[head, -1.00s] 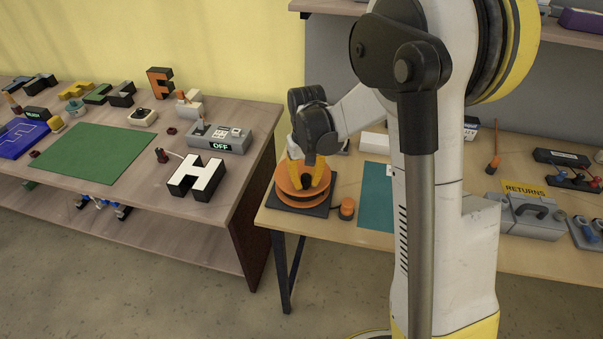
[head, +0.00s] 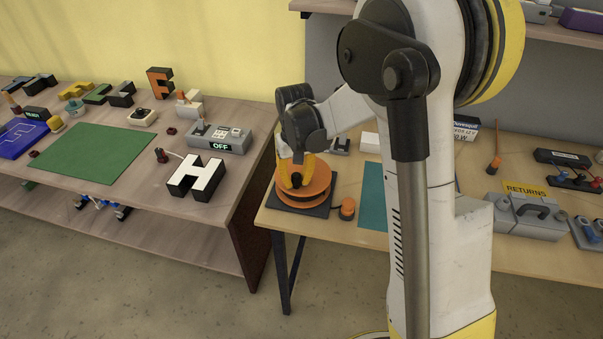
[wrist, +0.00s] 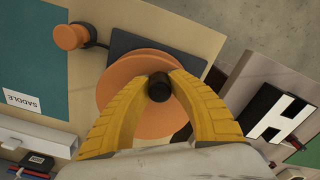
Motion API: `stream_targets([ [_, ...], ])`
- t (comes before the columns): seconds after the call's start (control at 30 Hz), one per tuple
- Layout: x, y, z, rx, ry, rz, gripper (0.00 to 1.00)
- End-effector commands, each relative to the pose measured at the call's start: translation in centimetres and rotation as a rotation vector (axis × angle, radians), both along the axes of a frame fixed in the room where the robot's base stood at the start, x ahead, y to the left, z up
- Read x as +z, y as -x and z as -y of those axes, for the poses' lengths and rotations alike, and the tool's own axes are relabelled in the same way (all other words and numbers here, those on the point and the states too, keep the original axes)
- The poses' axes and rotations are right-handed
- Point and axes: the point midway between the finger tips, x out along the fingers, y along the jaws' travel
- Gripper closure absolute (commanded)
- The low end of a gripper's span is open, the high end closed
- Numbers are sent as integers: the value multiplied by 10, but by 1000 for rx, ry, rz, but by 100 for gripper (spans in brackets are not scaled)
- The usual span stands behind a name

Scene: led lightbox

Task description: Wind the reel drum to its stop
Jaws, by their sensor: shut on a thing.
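The orange reel drum (head: 313,191) sits on a dark square base (head: 318,210) at the left front corner of the right-hand table. It also shows in the wrist view (wrist: 128,80), seen from above. My gripper (head: 294,180) is over the drum's left part, yellow fingers pointing down. In the wrist view my gripper (wrist: 159,86) is shut on a dark round crank knob (wrist: 159,87) near the drum's rim. The fingers hide part of the drum.
A small orange round piece (head: 348,208) on a dark mount stands right of the base, with a cable. A teal mat (head: 373,195) lies beyond it. The left table holds a white-faced letter H (head: 197,179) near its edge, across a gap.

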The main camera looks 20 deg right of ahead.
Motion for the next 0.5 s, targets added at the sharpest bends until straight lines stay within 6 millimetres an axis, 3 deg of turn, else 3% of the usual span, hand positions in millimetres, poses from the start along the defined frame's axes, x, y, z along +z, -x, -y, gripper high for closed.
stream_targets([
  [0.5, 0, -10, -8, 0, 0, 1, 89],
])
